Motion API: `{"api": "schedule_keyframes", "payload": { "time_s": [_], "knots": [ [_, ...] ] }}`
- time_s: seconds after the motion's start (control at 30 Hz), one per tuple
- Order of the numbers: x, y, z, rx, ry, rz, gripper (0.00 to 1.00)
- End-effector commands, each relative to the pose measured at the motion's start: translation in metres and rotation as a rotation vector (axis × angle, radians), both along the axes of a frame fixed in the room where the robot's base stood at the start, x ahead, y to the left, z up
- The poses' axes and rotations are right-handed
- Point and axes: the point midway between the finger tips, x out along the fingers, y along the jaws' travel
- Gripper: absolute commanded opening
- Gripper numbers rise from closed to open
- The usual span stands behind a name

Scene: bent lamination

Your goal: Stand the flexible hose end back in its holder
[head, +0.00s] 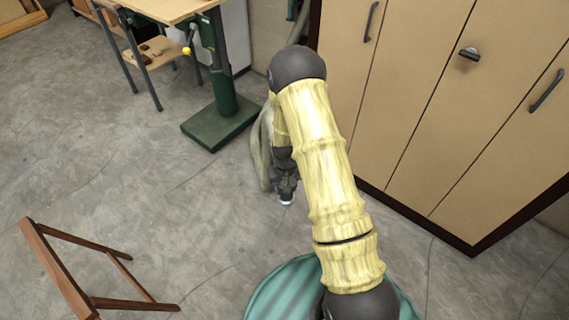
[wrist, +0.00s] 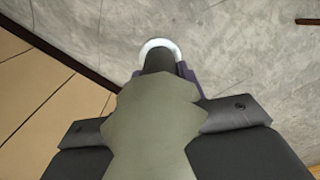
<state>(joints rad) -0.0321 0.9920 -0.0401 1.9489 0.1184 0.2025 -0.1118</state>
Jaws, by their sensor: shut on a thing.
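The flexible hose (head: 263,150) is grey-green and hangs beside my arm, between the green machine's foot and the cabinets. My gripper (head: 286,188) is shut on it near its lower end, above the floor. In the wrist view the hose (wrist: 150,125) runs between the dark jaws of my gripper (wrist: 155,112). Beyond them is a dark end piece with a pale ring (wrist: 172,44), pointing away from the camera. The ring also shows small in the head view (head: 287,202). My arm hides part of the hose. I cannot make out the holder in either view.
Tan cabinets (head: 440,90) with dark handles stand at the right. A green machine stand (head: 222,120) with a heavy foot is at upper left, beside a workbench (head: 165,8). A brown wooden frame (head: 60,270) is at lower left. The floor (head: 120,180) between is clear.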

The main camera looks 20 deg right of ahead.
Motion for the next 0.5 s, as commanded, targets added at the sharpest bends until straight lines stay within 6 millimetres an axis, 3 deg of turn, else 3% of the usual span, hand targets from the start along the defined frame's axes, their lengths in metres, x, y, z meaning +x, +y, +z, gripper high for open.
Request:
{"api": "schedule_keyframes", "payload": {
  "time_s": [0.03,0.5],
  "knots": [
    [-0.005,0.000,0.006,0.000,0.007,0.000,0.20],
    [-0.050,0.002,-0.030,0.009,0.002,-0.005,0.20]
  ]
}}
